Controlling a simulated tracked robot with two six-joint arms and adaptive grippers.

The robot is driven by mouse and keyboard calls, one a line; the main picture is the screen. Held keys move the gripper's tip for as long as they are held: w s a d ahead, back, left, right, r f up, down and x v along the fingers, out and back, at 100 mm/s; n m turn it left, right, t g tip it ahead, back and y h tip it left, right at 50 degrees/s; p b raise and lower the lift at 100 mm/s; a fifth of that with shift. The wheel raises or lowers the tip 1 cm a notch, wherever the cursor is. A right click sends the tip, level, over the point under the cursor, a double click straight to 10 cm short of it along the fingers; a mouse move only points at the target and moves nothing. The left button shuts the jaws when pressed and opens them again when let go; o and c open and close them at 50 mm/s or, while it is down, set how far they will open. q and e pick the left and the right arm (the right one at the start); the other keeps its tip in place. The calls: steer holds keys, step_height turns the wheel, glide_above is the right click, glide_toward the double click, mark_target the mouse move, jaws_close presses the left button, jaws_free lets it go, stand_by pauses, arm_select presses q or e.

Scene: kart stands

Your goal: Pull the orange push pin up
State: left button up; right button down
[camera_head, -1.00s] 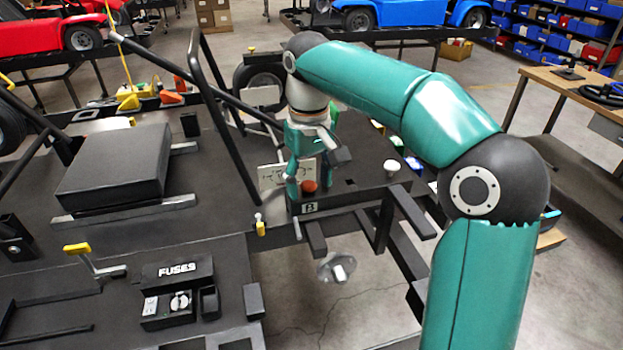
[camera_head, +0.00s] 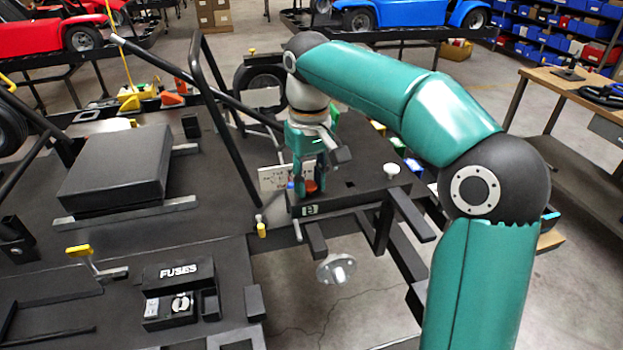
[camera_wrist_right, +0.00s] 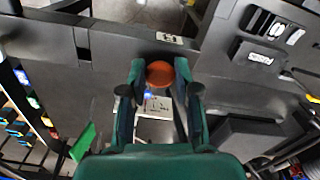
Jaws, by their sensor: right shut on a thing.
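The orange push pin (camera_head: 311,186) shows as a round orange-red cap on the dark panel, just behind the small label plate (camera_head: 310,209). My right gripper (camera_head: 305,186) points down over it. In the right wrist view the orange cap (camera_wrist_right: 160,73) sits between the two fingertips of the right gripper (camera_wrist_right: 161,78), which is shut on it. The pin's shaft is hidden, so I cannot tell how far it stands up from the panel. My left gripper is not in view.
A white knob (camera_head: 391,168) stands on the panel to the right. A fuse box (camera_head: 179,272), a black seat pad (camera_head: 117,167) and a yellow-handled lever (camera_head: 80,251) lie to the left. A black tube frame (camera_head: 222,120) rises close to my right arm.

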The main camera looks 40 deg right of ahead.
mark_target(310, 184)
steer(key=shift+r, duration=0.2)
steer(key=c, duration=0.8)
jaws_free()
steer(key=shift+o, duration=0.2)
step_height(310, 184, up, 7)
steer(key=shift+w, duration=0.1)
steer(key=shift+r, duration=0.2)
